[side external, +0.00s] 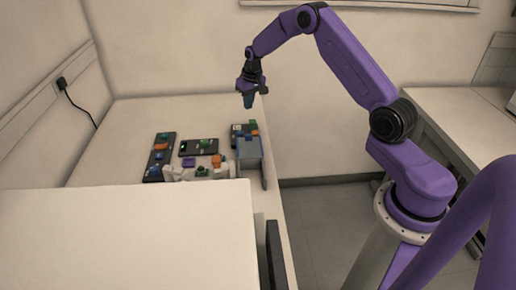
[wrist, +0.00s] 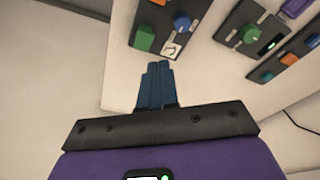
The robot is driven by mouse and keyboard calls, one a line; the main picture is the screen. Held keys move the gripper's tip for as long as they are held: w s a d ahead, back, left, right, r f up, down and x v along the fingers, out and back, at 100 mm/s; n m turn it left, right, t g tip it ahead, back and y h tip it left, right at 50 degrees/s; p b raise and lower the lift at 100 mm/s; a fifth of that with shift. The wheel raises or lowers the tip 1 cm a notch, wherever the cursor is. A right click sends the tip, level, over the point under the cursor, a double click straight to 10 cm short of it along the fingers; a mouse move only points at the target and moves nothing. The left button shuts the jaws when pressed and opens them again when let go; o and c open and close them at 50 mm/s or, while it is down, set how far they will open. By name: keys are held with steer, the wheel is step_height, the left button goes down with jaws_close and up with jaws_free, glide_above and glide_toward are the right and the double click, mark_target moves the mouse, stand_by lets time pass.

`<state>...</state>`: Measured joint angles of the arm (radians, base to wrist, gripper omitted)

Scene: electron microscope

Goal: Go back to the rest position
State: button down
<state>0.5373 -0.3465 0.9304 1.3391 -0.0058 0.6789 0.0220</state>
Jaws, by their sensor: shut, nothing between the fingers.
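My gripper (side external: 248,101) hangs from the purple arm in the side view, pointing down, high above the back right part of the white table (side external: 140,118). In the wrist view its blue fingers (wrist: 157,84) are together, with nothing held. It is clear of the table and touches nothing that I can see. Below it in the side view stand the dark control panels (side external: 200,147) with coloured knobs and buttons.
A blue-grey box-like holder (side external: 250,148) stands at the table's right edge. A large white surface (side external: 120,235) fills the front left. Another table (side external: 455,115) is at the right, across a floor gap (side external: 315,205). A cable (side external: 78,105) hangs on the left wall.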

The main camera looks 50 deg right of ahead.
steer(key=s+a+r+n, duration=0.2)
steer(key=s+a+r, duration=0.2)
steer(key=s+a, duration=0.3)
steer(key=s+a+r+n+g+y, duration=0.1)
steer(key=s+a+r+n, duration=0.25)
steer(key=a, duration=0.45)
steer(key=s+a+r+n, duration=0.2)
steer(key=s+a+r, duration=0.2)
steer(key=s+a, duration=0.3)
steer(key=s+a+r+n, duration=0.2)
steer(key=s, duration=0.5)
steer(key=s+a+r+n, duration=0.1)
steer(key=s+a+n, duration=0.1)
steer(key=s, duration=0.5)
steer(key=s+d+n+g, duration=0.1)
steer(key=s+d+n, duration=0.2)
steer(key=s, duration=1)
steer(key=shift+s+d, duration=0.4)
steer(key=shift+d, duration=0.15)
steer(key=shift+w+n, duration=0.1)
steer(key=shift+n, duration=0.15)
